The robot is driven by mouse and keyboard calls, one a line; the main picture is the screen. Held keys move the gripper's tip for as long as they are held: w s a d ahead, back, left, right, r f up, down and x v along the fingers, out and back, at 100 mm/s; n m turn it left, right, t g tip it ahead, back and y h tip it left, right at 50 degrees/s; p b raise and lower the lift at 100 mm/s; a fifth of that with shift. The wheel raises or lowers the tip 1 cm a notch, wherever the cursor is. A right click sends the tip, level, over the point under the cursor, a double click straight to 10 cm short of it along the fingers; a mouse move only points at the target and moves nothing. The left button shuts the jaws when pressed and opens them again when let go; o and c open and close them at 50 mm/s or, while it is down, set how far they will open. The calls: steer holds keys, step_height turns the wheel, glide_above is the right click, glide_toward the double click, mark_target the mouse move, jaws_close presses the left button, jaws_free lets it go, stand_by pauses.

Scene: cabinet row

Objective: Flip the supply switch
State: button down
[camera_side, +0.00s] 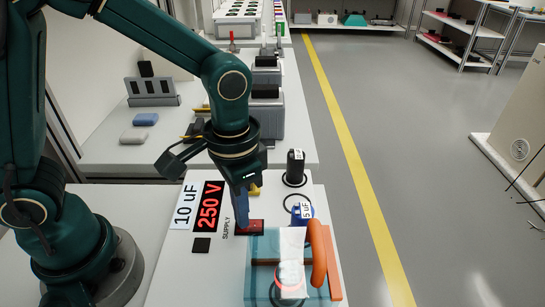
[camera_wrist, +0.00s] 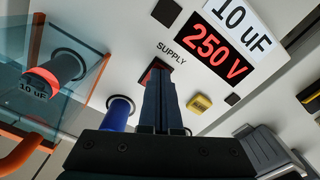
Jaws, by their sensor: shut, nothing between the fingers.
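The supply switch (camera_side: 256,226) is a red rocker in a dark frame on the pale panel, beside the printed word SUPPLY. In the wrist view only a bit of the red switch (camera_wrist: 147,75) shows past my fingers. My gripper (camera_side: 242,228) points down at the switch, its fingers shut together with nothing between them. In the wrist view the shut fingertips (camera_wrist: 158,66) overlap the switch. I cannot tell whether they touch it or which way the rocker is tipped. The red display (camera_side: 209,206) reads 250 V.
A clear teal guard box (camera_side: 262,284) with an orange handle (camera_side: 318,253) stands close in front of the switch, around a red-topped cylinder (camera_wrist: 67,66). A blue cylinder (camera_side: 301,213) and a black one (camera_side: 295,167) stand to the right. A yellow block (camera_wrist: 200,103) sits near the fingers.

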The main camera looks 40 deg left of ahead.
steer(key=shift+f, duration=0.2)
steer(key=shift+r, duration=3.55)
steer(key=s+a+r+n+t, duration=0.2)
steer(key=s+a+n+t, duration=0.1)
steer(key=s+a+t, duration=0.2)
steer(key=shift+s+a+r+t, duration=0.3)
steer(key=shift+s+a+r, duration=0.15)
steer(key=shift+a, duration=0.95)
